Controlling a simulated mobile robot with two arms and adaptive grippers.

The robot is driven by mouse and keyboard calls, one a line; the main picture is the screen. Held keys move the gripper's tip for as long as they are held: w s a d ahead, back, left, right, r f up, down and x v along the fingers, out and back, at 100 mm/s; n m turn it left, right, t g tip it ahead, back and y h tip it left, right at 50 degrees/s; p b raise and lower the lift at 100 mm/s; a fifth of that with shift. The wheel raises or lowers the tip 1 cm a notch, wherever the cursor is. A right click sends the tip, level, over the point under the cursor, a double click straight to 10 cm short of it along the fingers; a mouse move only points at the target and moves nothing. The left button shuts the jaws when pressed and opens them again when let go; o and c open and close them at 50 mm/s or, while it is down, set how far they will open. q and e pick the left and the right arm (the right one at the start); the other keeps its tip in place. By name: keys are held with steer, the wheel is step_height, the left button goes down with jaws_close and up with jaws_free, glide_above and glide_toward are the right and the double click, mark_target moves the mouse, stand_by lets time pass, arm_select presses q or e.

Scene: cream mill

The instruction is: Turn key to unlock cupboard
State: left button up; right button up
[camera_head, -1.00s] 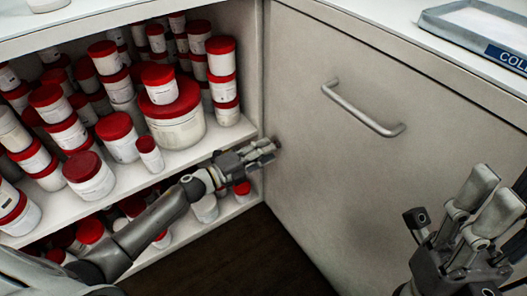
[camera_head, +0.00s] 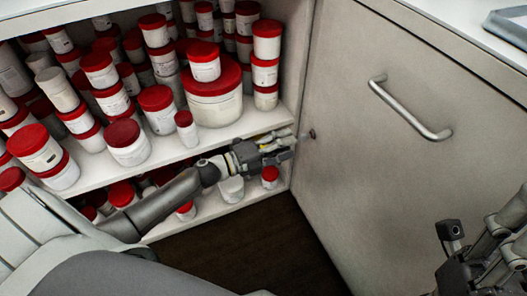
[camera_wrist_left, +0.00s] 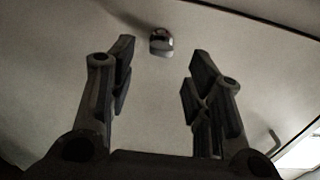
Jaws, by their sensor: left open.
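The cupboard is a pale grey door (camera_head: 390,180) with a small dark lock (camera_head: 312,133) near its left edge. In the left wrist view a small rounded metal piece (camera_wrist_left: 161,42), which looks like the key in the lock, stands out from the door. My left gripper (camera_head: 288,143) is just left of the lock, fingers pointing at it, with a small gap. In the left wrist view my left gripper (camera_wrist_left: 160,75) is open and empty, with the metal piece between and beyond its fingertips. My right gripper (camera_head: 508,235) is at the lower right, partly cut off.
A metal bar handle (camera_head: 408,108) is on the door, right of the lock. Open shelves (camera_head: 165,160) with many red-lidded jars stand left of the door, close to my left arm. Part of a tray (camera_head: 508,27) shows on the counter. Dark floor (camera_head: 250,250) lies below.

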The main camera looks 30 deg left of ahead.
arm_select(q)
steer(key=v, duration=0.7)
steer(key=shift+s+a, duration=0.2)
steer(key=shift+s, duration=0.1)
steer(key=shift+s, duration=0.1)
